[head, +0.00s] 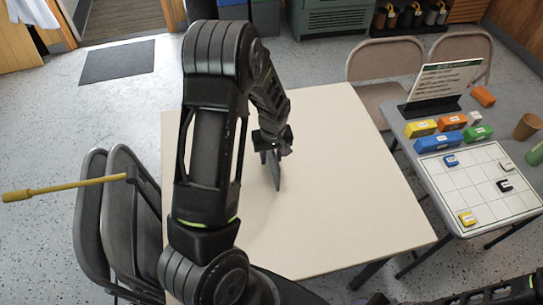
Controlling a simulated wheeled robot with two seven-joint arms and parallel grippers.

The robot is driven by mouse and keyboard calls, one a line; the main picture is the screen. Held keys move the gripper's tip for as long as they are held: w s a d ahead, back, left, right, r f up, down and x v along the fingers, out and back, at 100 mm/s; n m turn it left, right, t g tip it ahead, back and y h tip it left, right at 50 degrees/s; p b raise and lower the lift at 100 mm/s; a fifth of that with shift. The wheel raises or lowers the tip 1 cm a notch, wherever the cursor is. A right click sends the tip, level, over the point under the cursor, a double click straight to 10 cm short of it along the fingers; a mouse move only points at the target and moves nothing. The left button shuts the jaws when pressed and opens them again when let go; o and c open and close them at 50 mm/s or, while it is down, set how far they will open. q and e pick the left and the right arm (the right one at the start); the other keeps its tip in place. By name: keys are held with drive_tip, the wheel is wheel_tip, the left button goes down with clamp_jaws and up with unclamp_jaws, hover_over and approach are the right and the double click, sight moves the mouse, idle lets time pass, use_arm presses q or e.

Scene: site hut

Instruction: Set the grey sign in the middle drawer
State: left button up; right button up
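My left gripper (272,158) points down over the cream table (335,150), just right of my arm's big dark links. A thin dark grey flat piece shows at its tip, near or on the tabletop. I cannot tell whether this is only the fingers or the grey sign between them. No grey sign shows clearly anywhere else. No middle drawer can be made out, and my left arm hides part of the table. Of my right arm only dark links show at the bottom right edge; its gripper is not in view.
A grey side table (398,110) at right bears a lettered white board (443,80), coloured blocks, a white grid sheet (480,180) and a brown cup (527,126). Folding chairs (92,215) stand at left, with a yellow-handled tool (65,187) near them. The visible tabletop is otherwise bare.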

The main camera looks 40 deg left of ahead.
idle(0.3)
use_arm(q)
clamp_jaws()
idle(0.6)
